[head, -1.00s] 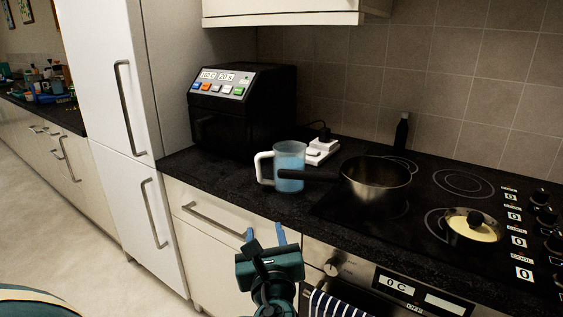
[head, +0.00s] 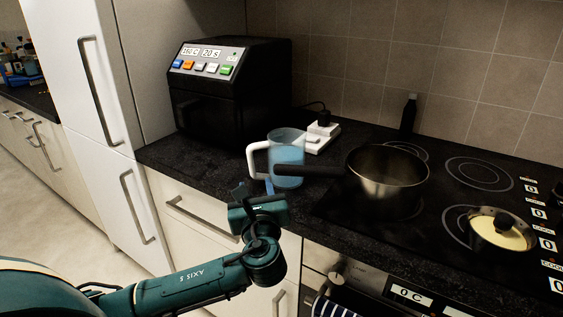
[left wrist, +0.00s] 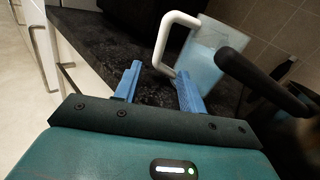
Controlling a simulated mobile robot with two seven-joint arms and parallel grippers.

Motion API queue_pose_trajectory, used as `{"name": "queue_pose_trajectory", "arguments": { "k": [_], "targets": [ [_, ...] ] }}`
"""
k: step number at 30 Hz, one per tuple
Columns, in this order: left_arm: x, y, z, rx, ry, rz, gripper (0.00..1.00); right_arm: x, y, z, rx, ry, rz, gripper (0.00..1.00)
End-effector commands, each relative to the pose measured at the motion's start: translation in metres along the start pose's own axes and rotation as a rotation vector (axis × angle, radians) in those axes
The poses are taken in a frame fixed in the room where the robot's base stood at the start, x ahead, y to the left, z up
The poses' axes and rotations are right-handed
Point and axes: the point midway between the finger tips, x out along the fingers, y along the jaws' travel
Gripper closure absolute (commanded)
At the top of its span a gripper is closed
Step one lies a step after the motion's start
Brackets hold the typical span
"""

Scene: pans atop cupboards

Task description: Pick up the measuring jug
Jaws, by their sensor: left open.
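The measuring jug (head: 287,160) stands upright on the black counter, a clear bluish cup with a white handle on its left side. It also shows in the left wrist view (left wrist: 207,52), with the white handle ahead of the fingers. My left gripper (head: 257,187) is at the counter's front edge, in front of and below the jug. In the left wrist view its two blue fingers (left wrist: 158,88) are apart with nothing between them. The right finger looks close to the jug's handle; I cannot tell whether they touch. My right gripper is not in view.
A saucepan (head: 386,180) stands on the hob, its black handle reaching in front of the jug. The handle also shows in the left wrist view (left wrist: 262,80). A black oven (head: 229,100) and white socket block (head: 320,137) stand behind. Bare counter (head: 200,158) lies left of the jug.

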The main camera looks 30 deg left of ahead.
Motion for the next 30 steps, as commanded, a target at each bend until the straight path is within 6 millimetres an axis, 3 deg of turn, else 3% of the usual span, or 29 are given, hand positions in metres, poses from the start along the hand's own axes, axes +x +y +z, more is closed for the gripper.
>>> {"name": "queue_pose_trajectory", "arguments": {
  "k": [6,15,24,30],
  "targets": [
    [0.016,0.001,0.0,-0.001,-0.001,0.001,0.59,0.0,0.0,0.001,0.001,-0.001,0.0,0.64],
    [0.057,0.002,-0.002,0.0,-0.001,0.001,0.59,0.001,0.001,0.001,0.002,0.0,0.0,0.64],
    [0.061,0.002,-0.002,-0.001,0.001,-0.001,0.6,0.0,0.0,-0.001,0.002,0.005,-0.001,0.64],
    [0.061,0.002,-0.002,-0.001,0.001,-0.001,0.76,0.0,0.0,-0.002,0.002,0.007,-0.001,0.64]
  ]
}}
